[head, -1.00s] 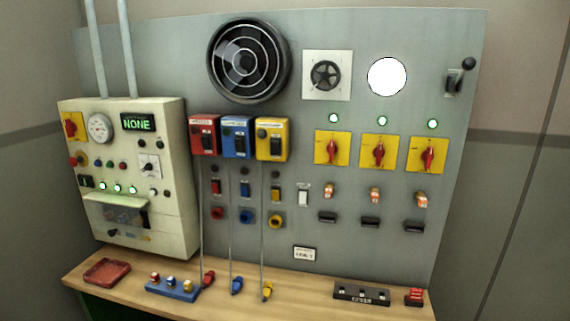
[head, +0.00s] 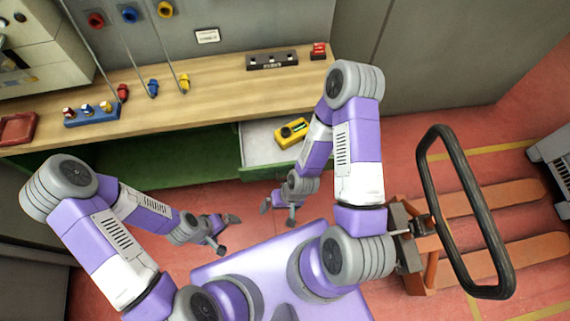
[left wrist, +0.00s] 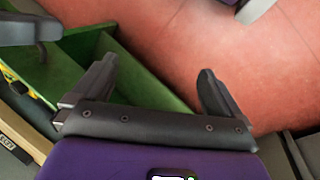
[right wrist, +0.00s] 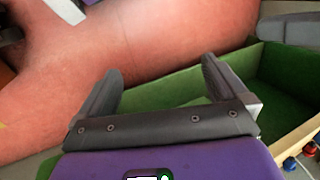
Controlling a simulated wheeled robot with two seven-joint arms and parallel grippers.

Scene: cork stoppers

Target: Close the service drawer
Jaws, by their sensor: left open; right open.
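The service drawer (head: 252,155) is pulled out from under the workbench in the head view, with a pale inside and a green front. A yellow device (head: 292,133) with a small green display lies in it. My right arm hides the drawer's right side. My left gripper (head: 226,230) is open and empty above the floor, left of and nearer than the drawer; its fingers also show in the left wrist view (left wrist: 156,85). My right gripper (head: 279,212) is open and empty just in front of the drawer, apart from it; it also shows in the right wrist view (right wrist: 161,75).
The wooden workbench (head: 215,92) carries a blue rack (head: 92,116), a red tray (head: 17,128) and a black strip (head: 272,61). Green cabinet (head: 170,165) space lies below. An orange pallet truck (head: 420,265) with a black handle stands at right. Red floor is clear between.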

